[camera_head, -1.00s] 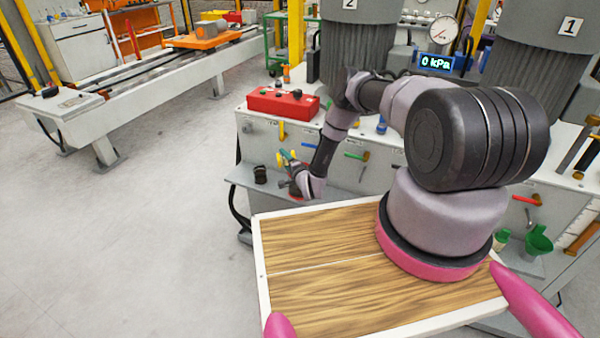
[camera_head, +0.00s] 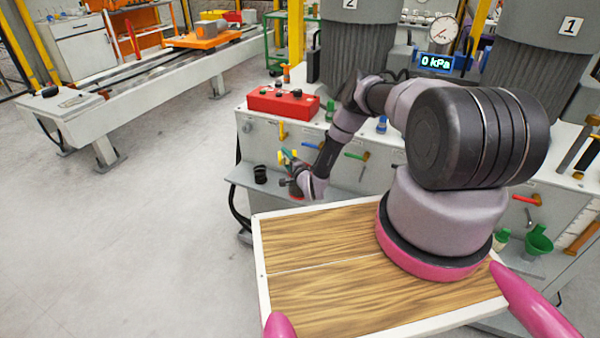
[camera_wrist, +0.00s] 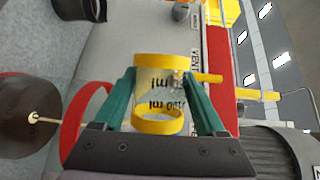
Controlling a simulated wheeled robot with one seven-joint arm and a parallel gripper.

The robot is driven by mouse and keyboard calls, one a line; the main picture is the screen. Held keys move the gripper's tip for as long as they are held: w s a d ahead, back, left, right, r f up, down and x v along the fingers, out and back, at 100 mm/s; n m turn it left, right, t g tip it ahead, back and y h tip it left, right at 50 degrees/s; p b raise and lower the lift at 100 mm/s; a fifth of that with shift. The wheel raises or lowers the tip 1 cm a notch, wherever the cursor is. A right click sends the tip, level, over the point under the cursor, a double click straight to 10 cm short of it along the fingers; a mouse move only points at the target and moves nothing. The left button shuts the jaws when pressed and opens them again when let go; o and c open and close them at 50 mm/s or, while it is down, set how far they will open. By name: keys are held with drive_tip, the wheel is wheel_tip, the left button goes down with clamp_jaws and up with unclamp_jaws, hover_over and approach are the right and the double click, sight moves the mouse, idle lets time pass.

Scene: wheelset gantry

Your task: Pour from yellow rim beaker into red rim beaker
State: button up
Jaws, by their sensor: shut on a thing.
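My gripper (camera_wrist: 157,95) is shut on the yellow rim beaker (camera_wrist: 150,83), a clear beaker with black ml markings and yellow bands at both ends. In the head view my gripper (camera_head: 288,160) is small, beside the bench front above the low shelf. The wrist view is turned on its side, and the beaker lies between the two green fingers. The red rim beaker (camera_wrist: 71,125) shows as a red ring left of the fingers, partly hidden by the gripper. A bit of red shows under the gripper in the head view. I cannot tell how much the yellow rim beaker holds.
A black jar (camera_head: 260,174) stands on the grey shelf (camera_head: 238,180), left of my gripper. A red control box (camera_head: 283,103) sits on the bench above. Coloured valve levers stick out from the bench front. The floor at left is clear.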

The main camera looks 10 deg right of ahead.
drive_tip(key=shift+d+r+m, duration=0.15)
drive_tip(key=shift+m, duration=0.15)
idle(0.4)
